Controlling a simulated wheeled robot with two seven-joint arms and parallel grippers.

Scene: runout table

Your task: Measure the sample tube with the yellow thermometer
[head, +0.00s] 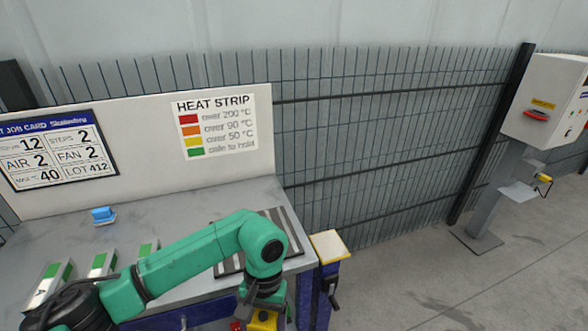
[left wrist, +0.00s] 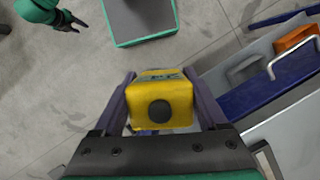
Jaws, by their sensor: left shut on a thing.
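My left gripper (left wrist: 165,110) is shut on the yellow thermometer (left wrist: 160,88), a boxy yellow body with a round black spot facing the wrist camera. In the head view the thermometer (head: 262,320) shows only partly, low at the bottom edge beside the table's right end. Several pale pieces with green strips lie on the table's left part: one marked A (head: 48,282), another (head: 103,263) and a third (head: 148,248) partly behind my arm. I cannot tell which is the sample tube. My right gripper (left wrist: 70,20) shows small at the wrist view's top left, its opening unclear.
A blue block (head: 103,215) lies on the grey table (head: 190,200). A striped mat (head: 285,225) lies at its right end. A stand with a yellow-edged pad (head: 329,246) adjoins it. A control box (head: 545,100) stands on a post at right. Open floor lies between.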

